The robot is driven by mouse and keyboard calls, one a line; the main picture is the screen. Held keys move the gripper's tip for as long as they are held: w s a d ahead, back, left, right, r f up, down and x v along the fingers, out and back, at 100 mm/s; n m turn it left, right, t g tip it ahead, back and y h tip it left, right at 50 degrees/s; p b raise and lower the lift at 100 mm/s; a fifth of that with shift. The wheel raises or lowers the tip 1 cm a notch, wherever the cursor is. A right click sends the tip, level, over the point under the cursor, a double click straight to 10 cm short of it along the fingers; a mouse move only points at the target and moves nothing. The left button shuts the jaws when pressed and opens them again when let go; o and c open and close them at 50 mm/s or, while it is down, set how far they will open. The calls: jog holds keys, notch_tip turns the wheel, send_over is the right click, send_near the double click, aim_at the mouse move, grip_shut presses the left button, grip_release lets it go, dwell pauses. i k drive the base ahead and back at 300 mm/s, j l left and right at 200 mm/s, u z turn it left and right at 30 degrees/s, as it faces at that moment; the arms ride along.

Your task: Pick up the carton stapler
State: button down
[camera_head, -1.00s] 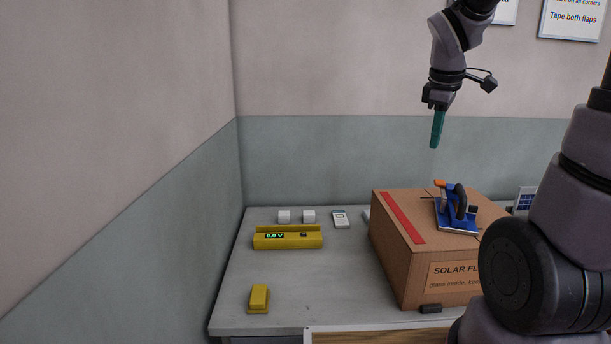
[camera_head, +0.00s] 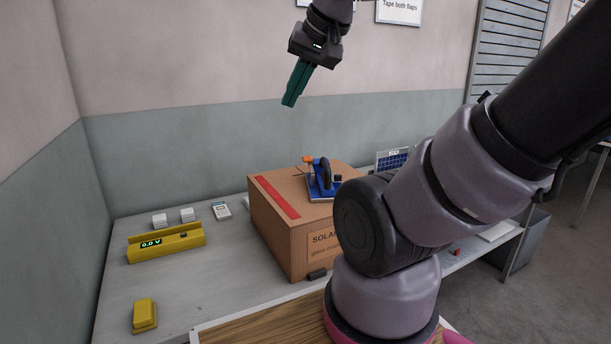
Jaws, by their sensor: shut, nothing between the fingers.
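The carton stapler (camera_head: 323,184) is blue with a dark handle and an orange part. It stands on top of the brown cardboard box (camera_head: 268,219), toward the box's back right. My gripper (camera_head: 290,100) has green fingers, shut and empty. It is in the air above and to the left of the stapler in the picture, clearly apart from it. My own arm hides the right side of the box.
A yellow device with a lit display (camera_head: 166,243), a small yellow block (camera_head: 144,315), two white cubes and a white handheld device (camera_head: 221,210) lie on the grey table (camera_head: 210,290) left of the box. A small solar panel (camera_head: 391,159) stands behind. A small black piece lies before the box.

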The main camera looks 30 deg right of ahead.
aim_at(323, 190)
jog(key=i+z, duration=0.1)
jog(key=z, duration=0.25)
jog(key=i+z, duration=0.15)
jog(key=z, duration=0.2)
jog(key=i+z, duration=0.1)
jog(key=z, duration=0.3)
